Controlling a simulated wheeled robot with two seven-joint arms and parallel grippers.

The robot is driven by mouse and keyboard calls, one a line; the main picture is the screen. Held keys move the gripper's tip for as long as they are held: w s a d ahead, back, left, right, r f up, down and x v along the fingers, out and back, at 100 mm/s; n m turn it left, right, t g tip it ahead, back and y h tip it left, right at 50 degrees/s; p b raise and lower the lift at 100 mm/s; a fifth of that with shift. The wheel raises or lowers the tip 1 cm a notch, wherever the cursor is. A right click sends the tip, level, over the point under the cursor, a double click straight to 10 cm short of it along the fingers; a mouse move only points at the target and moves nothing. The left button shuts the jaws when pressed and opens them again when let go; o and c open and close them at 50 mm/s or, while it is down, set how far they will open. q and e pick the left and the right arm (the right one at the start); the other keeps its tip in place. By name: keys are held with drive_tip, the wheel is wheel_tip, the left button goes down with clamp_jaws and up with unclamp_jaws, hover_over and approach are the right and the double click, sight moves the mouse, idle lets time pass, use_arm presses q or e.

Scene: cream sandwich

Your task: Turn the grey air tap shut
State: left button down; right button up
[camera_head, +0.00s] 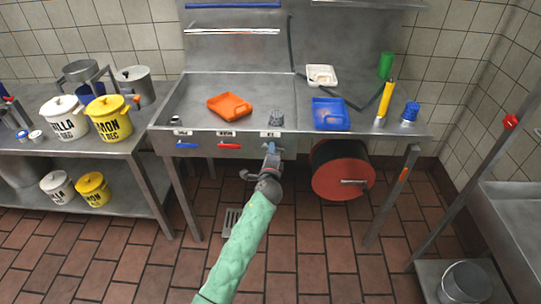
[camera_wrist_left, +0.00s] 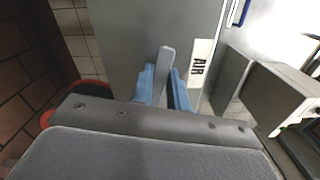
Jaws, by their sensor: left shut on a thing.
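The grey air tap's handle (camera_wrist_left: 165,62) stands between the blue fingertips of my left gripper (camera_wrist_left: 163,88) in the left wrist view. The gripper is shut on it, beside a white label reading AIR (camera_wrist_left: 199,64). In the head view my left gripper (camera_head: 271,152) is at the front edge of the steel sink bench, and it mostly hides the grey tap. My right gripper is not in view.
A blue tap (camera_head: 187,145) and a red tap (camera_head: 229,146) sit to the left on the same front edge. A red hose reel (camera_head: 335,172) hangs just right of my gripper under the bench. An orange tray (camera_head: 229,106) and blue tray (camera_head: 330,114) lie above.

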use_arm(q)
drive_tip(key=shift+r+n+b, duration=0.2)
drive_tip(key=shift+n+b, duration=0.3)
drive_tip(key=shift+n, duration=0.9)
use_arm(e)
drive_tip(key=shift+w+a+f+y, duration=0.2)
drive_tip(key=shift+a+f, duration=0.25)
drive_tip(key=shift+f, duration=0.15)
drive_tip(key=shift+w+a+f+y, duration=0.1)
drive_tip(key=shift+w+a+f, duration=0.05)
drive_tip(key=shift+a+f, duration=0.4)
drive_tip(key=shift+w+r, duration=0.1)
use_arm(q)
drive_tip(key=c, duration=1.4)
unclamp_jaws()
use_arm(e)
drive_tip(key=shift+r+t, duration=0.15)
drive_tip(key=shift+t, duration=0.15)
use_arm(q)
drive_tip(key=shift+o, duration=0.2)
